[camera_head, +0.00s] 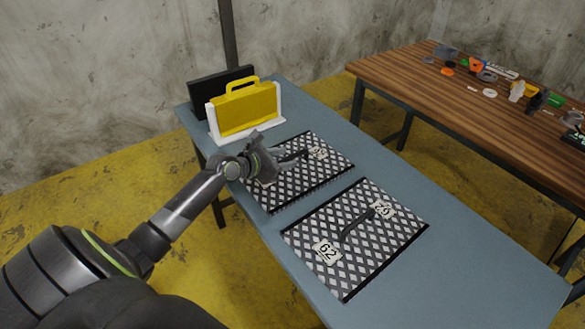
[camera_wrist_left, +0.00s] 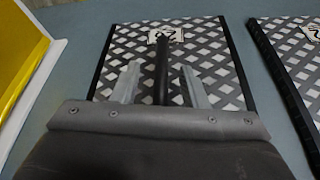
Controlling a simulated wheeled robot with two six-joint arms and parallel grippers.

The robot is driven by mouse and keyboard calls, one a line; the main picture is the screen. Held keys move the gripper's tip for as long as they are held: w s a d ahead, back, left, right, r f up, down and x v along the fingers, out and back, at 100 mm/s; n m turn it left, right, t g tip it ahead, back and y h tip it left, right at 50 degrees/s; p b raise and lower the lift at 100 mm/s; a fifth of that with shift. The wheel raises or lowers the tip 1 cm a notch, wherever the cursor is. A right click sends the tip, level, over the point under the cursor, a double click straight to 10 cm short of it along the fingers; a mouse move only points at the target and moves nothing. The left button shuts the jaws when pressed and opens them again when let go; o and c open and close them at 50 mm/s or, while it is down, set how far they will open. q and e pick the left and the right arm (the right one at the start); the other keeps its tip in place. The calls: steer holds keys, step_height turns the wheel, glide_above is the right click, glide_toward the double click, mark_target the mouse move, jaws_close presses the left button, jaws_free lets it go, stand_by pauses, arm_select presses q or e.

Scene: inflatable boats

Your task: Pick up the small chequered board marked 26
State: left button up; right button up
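Two black-and-white chequered boards lie flat on a blue-grey table. The farther board (camera_head: 325,170) has a dark handle and white number labels, too small to read surely in the head view. It fills the middle of the left wrist view (camera_wrist_left: 205,45), where its label (camera_wrist_left: 166,36) seems to show a 2 and a 6, turned. My left gripper (camera_head: 293,156) is over this board. Its two fingers (camera_wrist_left: 158,78) stand apart, one on each side of the dark handle, with gaps. The nearer board (camera_head: 365,245) has a handle and a label (camera_head: 327,252) that looks like 62. My right gripper is not visible.
A yellow case (camera_head: 246,111) stands in a white holder at the table's far end, with a black panel (camera_head: 207,90) behind it. The blue-grey table (camera_head: 455,270) is bare at the near right. A wooden table (camera_head: 430,85) with several small items stands right.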

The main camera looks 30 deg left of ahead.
mark_target(289, 157)
arm_select(q)
steer(key=x, duration=0.4)
steer(key=shift+s+d, duration=0.1)
steer(key=shift+r, duration=0.1)
steer(key=shift+s, duration=0.1)
jaws_close()
steer(key=shift+r, duration=0.1)
